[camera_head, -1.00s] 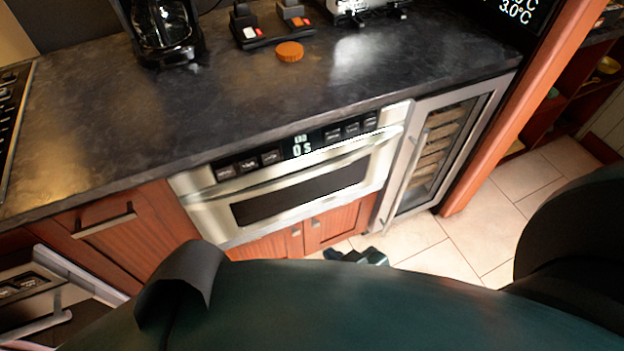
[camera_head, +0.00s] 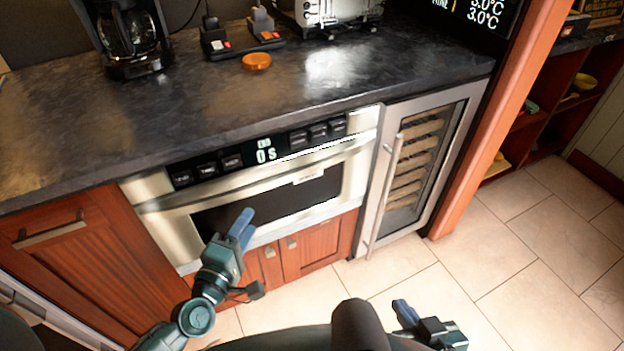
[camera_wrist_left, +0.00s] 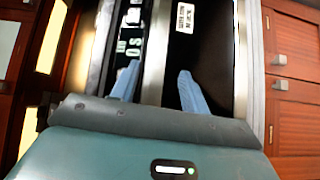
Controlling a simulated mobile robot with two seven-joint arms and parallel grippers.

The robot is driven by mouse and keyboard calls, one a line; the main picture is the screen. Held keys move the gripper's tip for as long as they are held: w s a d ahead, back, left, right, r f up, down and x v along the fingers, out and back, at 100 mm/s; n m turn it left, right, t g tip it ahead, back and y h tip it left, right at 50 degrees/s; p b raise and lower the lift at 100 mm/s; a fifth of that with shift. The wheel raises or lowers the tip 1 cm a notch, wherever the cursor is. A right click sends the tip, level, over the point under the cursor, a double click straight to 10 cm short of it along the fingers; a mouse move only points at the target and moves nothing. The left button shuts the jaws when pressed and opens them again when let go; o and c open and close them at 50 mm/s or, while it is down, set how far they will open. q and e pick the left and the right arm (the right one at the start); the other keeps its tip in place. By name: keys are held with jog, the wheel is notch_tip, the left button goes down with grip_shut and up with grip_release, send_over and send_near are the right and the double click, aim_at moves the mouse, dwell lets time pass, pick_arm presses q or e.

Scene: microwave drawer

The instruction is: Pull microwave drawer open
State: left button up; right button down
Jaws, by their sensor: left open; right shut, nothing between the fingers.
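The microwave drawer (camera_head: 305,193) is a steel front with a dark window, set below the counter, and it looks closed. Its pale handle bar (camera_head: 220,187) runs along the top of the front, under the control panel (camera_head: 264,152). My left gripper (camera_head: 243,224) is open in front of the window's left part, with blue fingers pointing toward the drawer. In the left wrist view my left gripper's fingers (camera_wrist_left: 158,84) appear on either side of the pale handle strip (camera_wrist_left: 155,55); contact cannot be told. My right gripper (camera_head: 404,312) is low over the floor, shut and empty, away from the drawer.
A wine cooler (camera_head: 415,170) with a vertical handle stands right of the drawer. Red wooden cabinets (camera_head: 318,243) lie below and left. The dark counter (camera_head: 200,110) overhangs above, with a coffee maker (camera_head: 130,35) and an orange disc (camera_head: 257,61). The tiled floor at right is clear.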

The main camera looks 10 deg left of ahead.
aim_at(273, 184)
pick_arm(q)
jog(key=shift+n, duration=0.4)
jog(key=x, duration=1.4)
jog(key=shift+f, duration=0.15)
jog(key=shift+c, duration=0.3)
grip_shut()
